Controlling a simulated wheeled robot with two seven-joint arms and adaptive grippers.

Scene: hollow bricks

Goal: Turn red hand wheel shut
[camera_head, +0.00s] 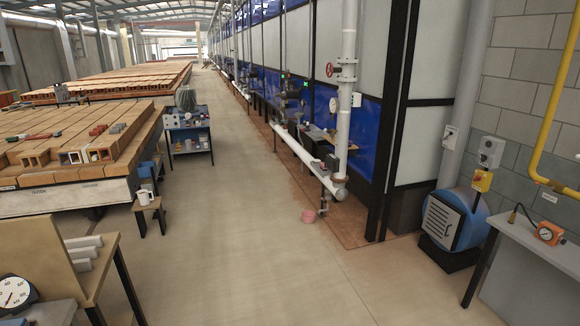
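A small red hand wheel (330,70) sits on the left side of the upright white pipe (347,90), beside a flanged joint, well ahead of me and high up. It is small in the view, so I cannot tell how far it is turned. Neither of my grippers shows in the head view.
A blue cylindrical machine (455,218) and a grey bench (540,255) stand at the right. Brick stacks (80,140), a stool with a mug (148,203) and a wooden table (85,255) line the left. The middle floor (240,240) is clear.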

